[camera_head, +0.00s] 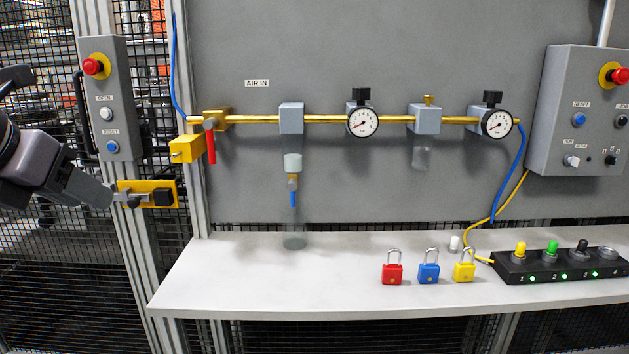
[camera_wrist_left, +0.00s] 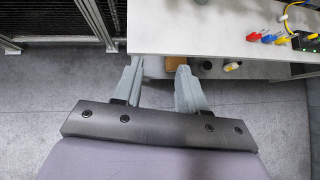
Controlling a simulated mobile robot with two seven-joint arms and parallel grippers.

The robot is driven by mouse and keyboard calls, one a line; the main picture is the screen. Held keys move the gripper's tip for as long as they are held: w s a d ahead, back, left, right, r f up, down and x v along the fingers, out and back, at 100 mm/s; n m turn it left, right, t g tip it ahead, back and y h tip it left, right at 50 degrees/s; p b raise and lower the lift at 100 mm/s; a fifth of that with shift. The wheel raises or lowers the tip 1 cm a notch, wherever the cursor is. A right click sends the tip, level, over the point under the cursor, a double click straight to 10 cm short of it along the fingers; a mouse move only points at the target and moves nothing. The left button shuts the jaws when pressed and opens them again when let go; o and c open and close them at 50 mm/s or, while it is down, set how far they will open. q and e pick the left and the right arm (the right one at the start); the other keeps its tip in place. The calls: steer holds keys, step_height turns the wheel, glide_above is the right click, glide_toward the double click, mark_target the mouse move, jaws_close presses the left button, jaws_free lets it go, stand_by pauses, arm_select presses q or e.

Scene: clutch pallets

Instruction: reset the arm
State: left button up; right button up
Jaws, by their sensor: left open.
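My left gripper (camera_head: 100,193) comes in at the left edge of the head view, grey and dark. It appears in front of the fence post, left of the yellow latch (camera_head: 166,189); I cannot tell whether they touch. In the left wrist view the two grey fingers (camera_wrist_left: 158,75) are spread apart with nothing held between them. They point towards the left end of the white shelf (camera_wrist_left: 200,30), with floor below. My right gripper is in neither view.
Red (camera_head: 392,273), blue (camera_head: 428,272) and yellow (camera_head: 464,271) padlocks stand on the shelf. A black box (camera_head: 560,268) with plugs lies to their right. A button box (camera_head: 104,100) is mounted on the post above my gripper. A red-handled valve (camera_head: 211,140) is on the air line.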

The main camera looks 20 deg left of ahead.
arm_select(q)
steer(key=w+d+f+n+h, duration=0.1)
steer(key=w+f+n, duration=0.3)
steer(key=f, duration=0.5)
steer(key=w+d+f+n+h, duration=0.1)
steer(key=w+f+n, duration=0.2)
steer(key=f+n, duration=0.45)
steer(key=w+d+f+n+h, duration=0.1)
steer(key=w+f+n, duration=0.25)
steer(key=f, duration=0.75)
steer(key=s+d+f+n+t, duration=0.1)
steer(key=s+d+f+n, duration=0.3)
steer(key=f, duration=0.4)
steer(key=s+d+f+n, duration=0.3)
steer(key=f+n, duration=0.2)
steer(key=f, duration=0.3)
steer(key=s+d+f+n, duration=0.7)
steer(key=s+d, duration=0.2)
steer(key=s, duration=0.1)
steer(key=shift+d+f+n, duration=0.2)
steer(key=shift+d+n, duration=0.2)
